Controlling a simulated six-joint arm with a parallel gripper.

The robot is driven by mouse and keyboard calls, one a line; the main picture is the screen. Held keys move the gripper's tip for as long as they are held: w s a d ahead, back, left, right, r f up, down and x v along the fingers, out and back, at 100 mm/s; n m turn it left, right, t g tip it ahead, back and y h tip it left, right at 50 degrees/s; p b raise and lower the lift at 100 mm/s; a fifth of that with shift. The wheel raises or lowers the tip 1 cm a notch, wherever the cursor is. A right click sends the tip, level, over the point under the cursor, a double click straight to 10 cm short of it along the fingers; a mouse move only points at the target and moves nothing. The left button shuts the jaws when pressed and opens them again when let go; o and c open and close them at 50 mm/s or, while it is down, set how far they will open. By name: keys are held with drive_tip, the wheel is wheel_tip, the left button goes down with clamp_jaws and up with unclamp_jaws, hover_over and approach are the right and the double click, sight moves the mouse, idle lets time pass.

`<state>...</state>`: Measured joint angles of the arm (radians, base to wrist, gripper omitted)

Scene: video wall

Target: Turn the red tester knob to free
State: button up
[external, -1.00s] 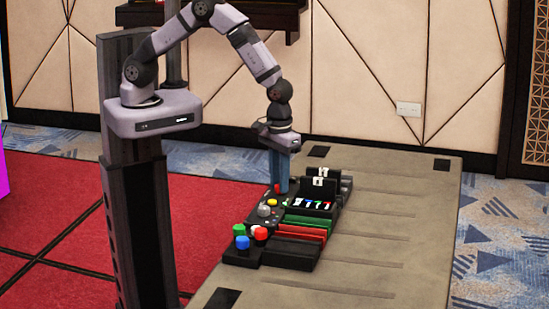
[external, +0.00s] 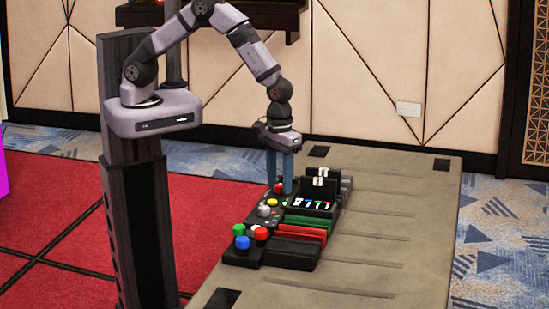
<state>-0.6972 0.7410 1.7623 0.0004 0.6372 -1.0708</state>
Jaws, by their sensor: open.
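The red tester knob (external: 279,188) sits near the far end of the black control board (external: 244,252) on the table. My gripper (external: 280,186) points straight down over it, with its two blue fingers apart. The knob's pointer and any markings for free are too small to read.
A yellow button (external: 272,202) and a grey knob (external: 265,210) are close in front. Green (external: 239,230), blue (external: 242,243) and red (external: 261,233) buttons stand at the near end. Black blocks with white switches (external: 320,182) rise just right. The table's right side is clear.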

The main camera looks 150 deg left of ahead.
sight(280, 184)
drive_tip(key=shift+r+b, duration=0.7)
drive_tip(key=shift+r, duration=2.95)
drive_tip(key=m, duration=0.2)
drive_tip(key=shift+w+a+m, duration=0.1)
drive_tip(key=shift+m, duration=0.3)
drive_tip(key=shift+f+m, duration=0.15)
drive_tip(key=shift+m, duration=0.65)
drive_tip(key=s+d+f+m+g+h, duration=0.1)
drive_tip(key=s+d+f+m, duration=0.35)
drive_tip(key=s+d, duration=0.2)
drive_tip(key=s+d+r+m+p, duration=0.1)
drive_tip(key=s+d+r+m, duration=0.25)
drive_tip(key=d, duration=0.45)
drive_tip(key=s+d+r+m, duration=0.2)
drive_tip(key=s+d+m, duration=0.25)
drive_tip(key=d, duration=0.25)
drive_tip(key=w+d+r+m+t+y, duration=0.1)
drive_tip(key=w+d+r+m, duration=0.2)
drive_tip(key=d, duration=0.3)
drive_tip(key=shift+d+r+p, duration=0.35)
drive_tip(key=shift+d+r, duration=0.05)
drive_tip(key=shift+r, duration=0.3)
